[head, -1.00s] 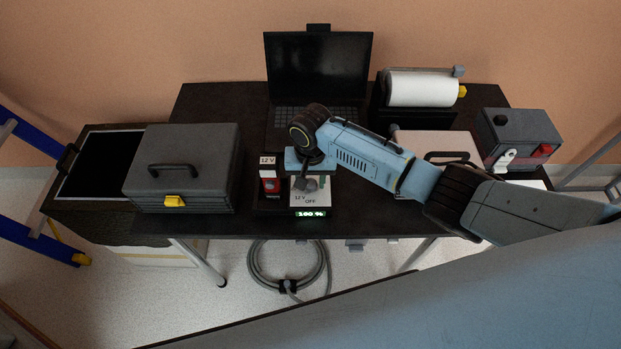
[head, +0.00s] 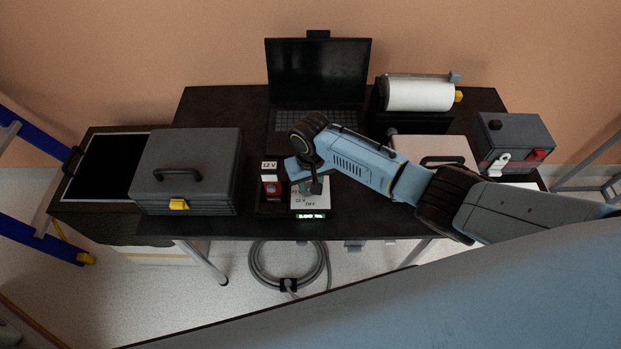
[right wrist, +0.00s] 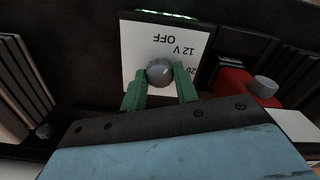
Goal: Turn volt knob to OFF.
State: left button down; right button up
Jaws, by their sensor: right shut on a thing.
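The volt knob (right wrist: 160,72) is a round grey knob on a white label plate (right wrist: 137,42) with the marks OFF, 12 V and a partly hidden 20, upside down in the right wrist view. The plate also shows in the head view (head: 312,209). My right gripper (right wrist: 161,82) has its two green fingers on either side of the knob and is shut on it. I cannot tell which mark the knob points to. In the head view my right gripper (head: 316,187) is over the plate and hides the knob. My left gripper is not in view.
A red switch (head: 271,189) under a 12 V label is left of the plate, and a lit green display (head: 311,216) is in front. A grey toolbox (head: 187,165) stands left. A laptop (head: 318,75), paper roll (head: 418,95) and dark box (head: 515,140) stand behind and right.

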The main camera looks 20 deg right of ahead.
jog(key=n+p, duration=0.1)
jog(key=n, duration=0.3)
jog(key=shift+n+p, duration=0.3)
dwell(0.5)
jog(key=o, duration=1)
notch_tip(320, 180, up, 14)
jog(key=shift+f+p, duration=0.25)
jog(key=shift+p, duration=0.9)
